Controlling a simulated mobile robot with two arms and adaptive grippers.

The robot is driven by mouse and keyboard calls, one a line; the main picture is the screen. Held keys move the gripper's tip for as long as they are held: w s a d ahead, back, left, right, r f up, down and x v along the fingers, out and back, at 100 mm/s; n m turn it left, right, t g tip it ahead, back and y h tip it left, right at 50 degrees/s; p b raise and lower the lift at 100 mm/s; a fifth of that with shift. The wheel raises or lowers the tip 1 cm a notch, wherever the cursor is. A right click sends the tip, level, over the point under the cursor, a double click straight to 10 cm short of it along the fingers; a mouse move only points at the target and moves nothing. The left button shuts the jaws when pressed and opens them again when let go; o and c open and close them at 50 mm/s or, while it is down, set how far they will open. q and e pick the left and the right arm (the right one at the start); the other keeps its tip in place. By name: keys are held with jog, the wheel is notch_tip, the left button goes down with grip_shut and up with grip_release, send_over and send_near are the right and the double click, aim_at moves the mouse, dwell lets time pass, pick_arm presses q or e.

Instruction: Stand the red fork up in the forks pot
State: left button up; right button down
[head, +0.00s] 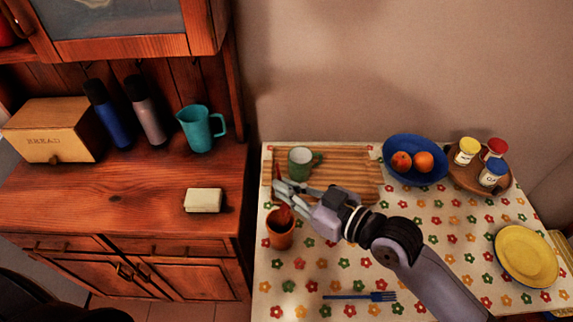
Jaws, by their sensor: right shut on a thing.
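My right gripper (282,192) is shut on the red fork (284,213), just above the terracotta pot (280,236) at the left side of the flowered table. The fork hangs steeply below the fingers, and its lower end is at or inside the pot's mouth. I cannot tell how deep it sits or whether it touches the rim. A blue fork (360,296) lies flat on the cloth near the front of the table. My left gripper is not in view.
A ribbed wooden board (360,181) with a green mug (300,161) lies behind the gripper. A blue fruit bowl (415,178), a round tray (462,184) with jars and a yellow plate (526,256) are to the right. The cloth around the blue fork is clear.

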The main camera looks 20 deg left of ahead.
aim_at(290, 216)
jog(key=shift+w+a+r+t+y, duration=0.2)
jog(key=shift+a+r+t+y, duration=0.1)
jog(key=shift+r, duration=0.2)
jog(key=shift+w+a+r+t+y, duration=0.2)
jog(key=shift+r+t, duration=0.1)
jog(key=shift+r, duration=0.15)
jog(key=shift+w+d+r+m+t+p, duration=0.1)
jog(key=shift+w+r+m+t+p, duration=0.1)
jog(key=shift+r+m+t+p, duration=0.45)
jog(key=shift+w+f+b, duration=0.1)
jog(key=shift+f+b, duration=0.7)
jog(key=shift+b, duration=0.1)
jog(key=shift+f+b, duration=0.9)
jog(key=shift+f, duration=0.05)
pick_arm(q)
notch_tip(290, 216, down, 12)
jog(key=b, duration=1)
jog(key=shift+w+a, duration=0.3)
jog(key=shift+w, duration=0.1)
pick_arm(e)
notch_tip(290, 216, down, 11)
jog(key=shift+f, duration=0.2)
jog(key=c, duration=1.7)
grip_release()
